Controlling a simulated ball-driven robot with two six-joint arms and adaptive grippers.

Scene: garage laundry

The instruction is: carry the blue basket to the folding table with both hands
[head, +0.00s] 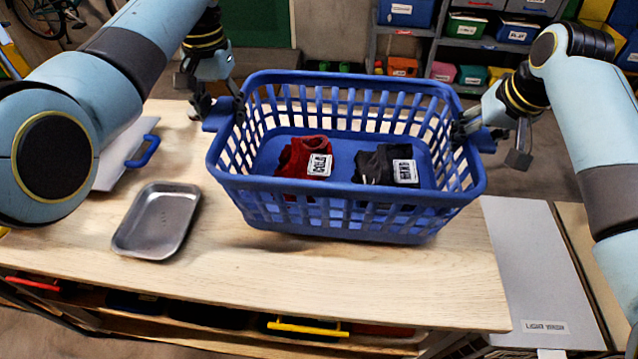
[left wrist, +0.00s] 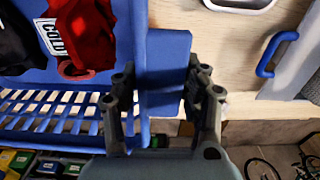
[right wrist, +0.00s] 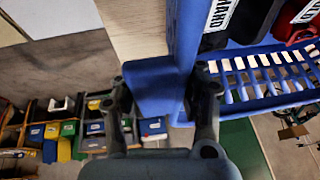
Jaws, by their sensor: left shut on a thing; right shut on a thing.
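The blue basket (head: 340,215) is at the wooden table (head: 300,275), upright. I cannot tell whether its base touches the tabletop. Inside it lie a red cloth labelled COLD (head: 298,158) and a black cloth labelled HAND (head: 378,166). My left gripper (head: 222,108) is shut on the basket's left handle tab, which also shows between the fingers in the left wrist view (left wrist: 166,60). My right gripper (head: 475,130) is shut on the right handle tab, seen in the right wrist view (right wrist: 152,85).
A grey metal tray (head: 158,220) lies on the table left of the basket. A white panel with a blue handle (head: 143,152) is behind it. A grey-white surface with a label (head: 540,270) is at the right. Shelves with bins (head: 470,30) stand behind.

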